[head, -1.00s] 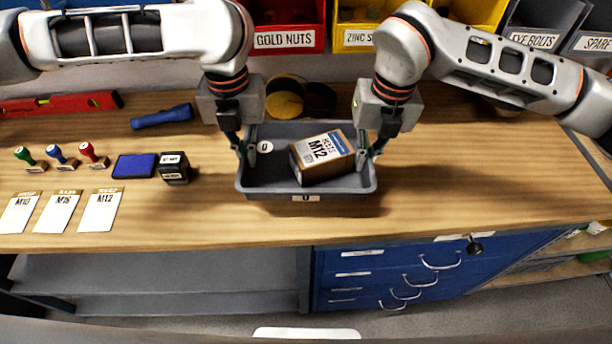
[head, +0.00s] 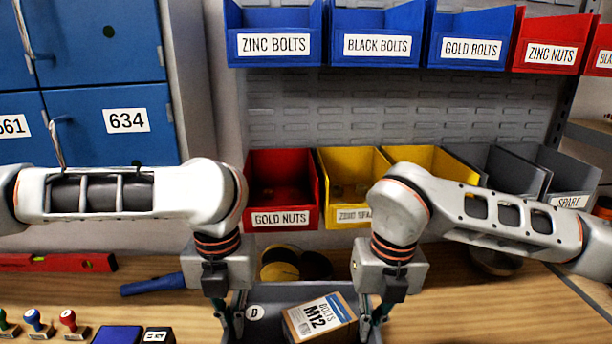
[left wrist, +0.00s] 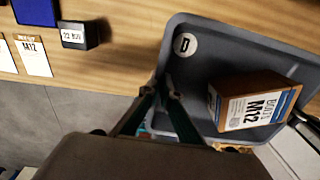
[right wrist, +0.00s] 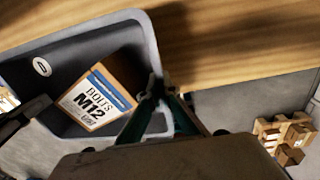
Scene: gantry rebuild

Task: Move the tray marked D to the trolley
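The grey tray D (head: 290,293) is at the bottom of the head view, its front cut off. A round D label (head: 255,312) sits inside it, and a cardboard box marked BOLTS M12 (head: 303,322) lies in it at an angle. My left gripper (left wrist: 163,92) is shut on the tray's left wall. My right gripper (right wrist: 160,95) is shut on its right wall. The wrist views show floor beyond the bench edge close to the tray's near side. I cannot tell how far the tray is above the bench. The trolley is not in view.
Stamps (head: 68,320), an ink pad (head: 118,335) and a blue torch (head: 152,285) lie left of the tray. Yellow-and-black rolls (head: 280,264) are behind it. Bins and blue lockers (head: 105,85) stand at the back. A pallet with boxes (right wrist: 285,135) is on the floor.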

